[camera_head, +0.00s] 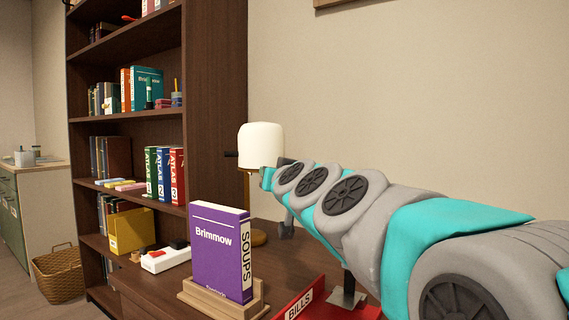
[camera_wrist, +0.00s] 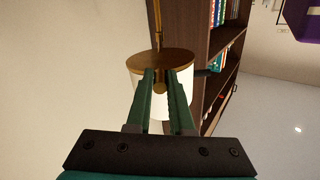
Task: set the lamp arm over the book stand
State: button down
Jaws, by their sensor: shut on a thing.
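The lamp has a white shade (camera_head: 260,146) on a brass post (camera_head: 247,188), behind and right of the book stand, not above it. A dark stub juts left from the shade. In the wrist view the brass disc of the lamp (camera_wrist: 176,60) and its white shade (camera_wrist: 136,84) lie at my fingertips. My gripper (camera_wrist: 161,75) has its green fingers closed on a brass part of the lamp; the exact grip is partly hidden. In the head view my arm hides the fingers. The wooden book stand (camera_head: 197,296) holds an upright purple book (camera_head: 218,255) marked "Brimmow" and "SOUPS".
A dark bookcase (camera_head: 215,90) with several books stands behind left. A white box with a red button (camera_head: 165,259) is left of the stand, a red "BILLS" tray (camera_head: 310,298) right of it. A wicker basket (camera_head: 58,276) sits on the floor.

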aim_at(253, 171)
jog(key=shift+s+a+r+m+t+h+p, duration=0.1)
jog(key=shift+s+a+m+h+p, duration=0.15)
jog(key=shift+a+p, duration=0.3)
jog(key=shift+s+a+f+m+t+h+p, duration=0.15)
jog(key=shift+a+h+p, duration=0.2)
jog(key=shift+a+p, duration=0.2)
jog(key=shift+s+a+r+m+t+h+p, duration=0.1)
jog(key=shift+a+r+m+h+p, duration=0.15)
jog(key=shift+a+p, duration=0.3)
jog(key=shift+f, duration=0.1)
jog(key=c, duration=0.8)
grip_release()
jog(key=shift+w+f, duration=0.1)
